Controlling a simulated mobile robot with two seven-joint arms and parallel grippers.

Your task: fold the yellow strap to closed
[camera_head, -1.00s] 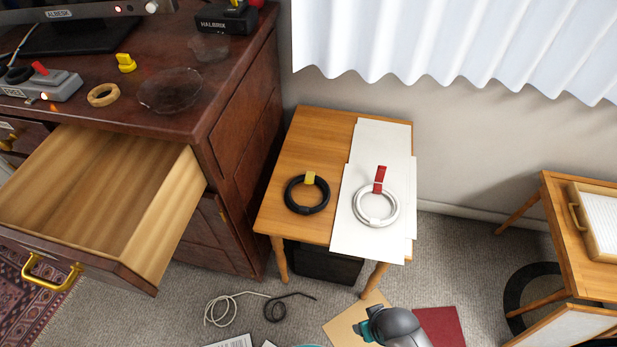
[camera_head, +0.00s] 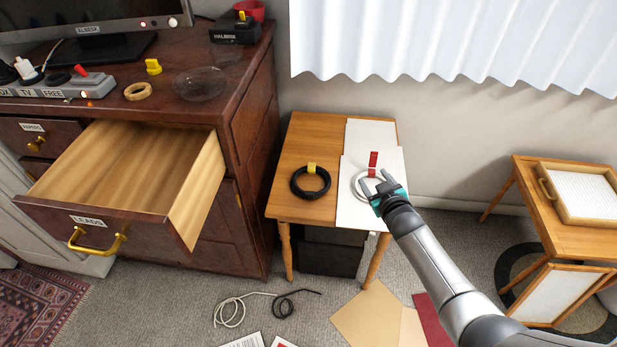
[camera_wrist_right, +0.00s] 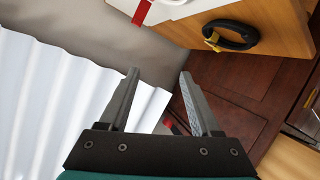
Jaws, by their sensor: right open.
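The yellow strap (camera_head: 311,168) is a short tab on the far side of a coiled black cable (camera_head: 297,190), which lies on the left part of the small wooden table. In the right wrist view the strap (camera_wrist_right: 211,40) shows at the left end of the black coil (camera_wrist_right: 236,37). I cannot tell clearly whether the strap stands up or lies over the coil. My right gripper (camera_head: 372,186) is open and empty, over or near the white coil, right of the black one; its fingers also show in the wrist view (camera_wrist_right: 160,82). My left gripper is not in view.
A white coil (camera_head: 357,184) with a red strap (camera_head: 373,159) lies on white sheets (camera_head: 357,213) on the table (camera_head: 294,144). An open drawer (camera_head: 125,165) juts from the dresser at left. Loose cables (camera_head: 232,312) and papers lie on the floor.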

